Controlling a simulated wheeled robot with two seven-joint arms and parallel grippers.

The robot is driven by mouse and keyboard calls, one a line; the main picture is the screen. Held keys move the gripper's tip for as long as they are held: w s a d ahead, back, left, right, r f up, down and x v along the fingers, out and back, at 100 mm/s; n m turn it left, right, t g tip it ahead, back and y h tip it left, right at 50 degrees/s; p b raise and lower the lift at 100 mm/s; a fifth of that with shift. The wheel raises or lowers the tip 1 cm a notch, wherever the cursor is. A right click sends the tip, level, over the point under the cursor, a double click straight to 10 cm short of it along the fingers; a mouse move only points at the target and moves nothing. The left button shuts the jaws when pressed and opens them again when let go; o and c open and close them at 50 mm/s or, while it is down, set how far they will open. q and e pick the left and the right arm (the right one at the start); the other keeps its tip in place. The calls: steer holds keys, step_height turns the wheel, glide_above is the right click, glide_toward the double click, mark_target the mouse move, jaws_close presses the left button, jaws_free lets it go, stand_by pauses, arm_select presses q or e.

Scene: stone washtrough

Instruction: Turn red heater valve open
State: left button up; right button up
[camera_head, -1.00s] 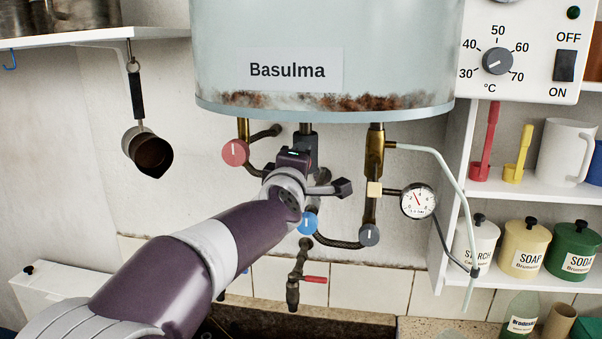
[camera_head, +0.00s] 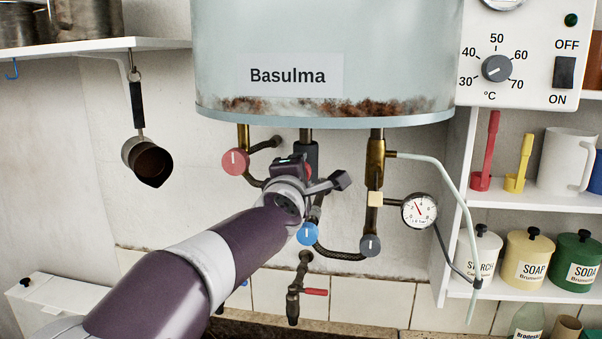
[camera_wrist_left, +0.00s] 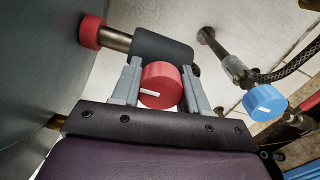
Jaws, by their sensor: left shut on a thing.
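My left gripper (camera_wrist_left: 162,78) is shut on a red round valve knob (camera_wrist_left: 160,88), one finger on each side of it. The knob's white mark lies nearly level in the left wrist view. In the head view my left wrist (camera_head: 285,195) covers this knob, under the middle of the pale heater tank (camera_head: 400,85). Another red knob (camera_head: 235,161) sits on the left pipe, apart from the gripper; a red knob also shows at the upper left of the left wrist view (camera_wrist_left: 91,31). My right gripper is in neither view.
A blue knob (camera_head: 308,233) is just below my wrist, and it also shows in the left wrist view (camera_wrist_left: 264,102). A grey knob (camera_head: 370,245), a gauge (camera_head: 419,211) and pipes are to the right. A red-handled tap (camera_head: 314,292) is below.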

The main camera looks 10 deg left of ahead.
arm_select(q)
steer(key=shift+f, duration=0.1)
steer(key=o, duration=1.1)
steer(key=shift+c, duration=0.2)
steer(key=shift+s, duration=0.1)
steer(key=shift+s, duration=0.1)
steer(key=s+b, duration=0.1)
steer(key=s, duration=1.1)
steer(key=shift+s, duration=0.15)
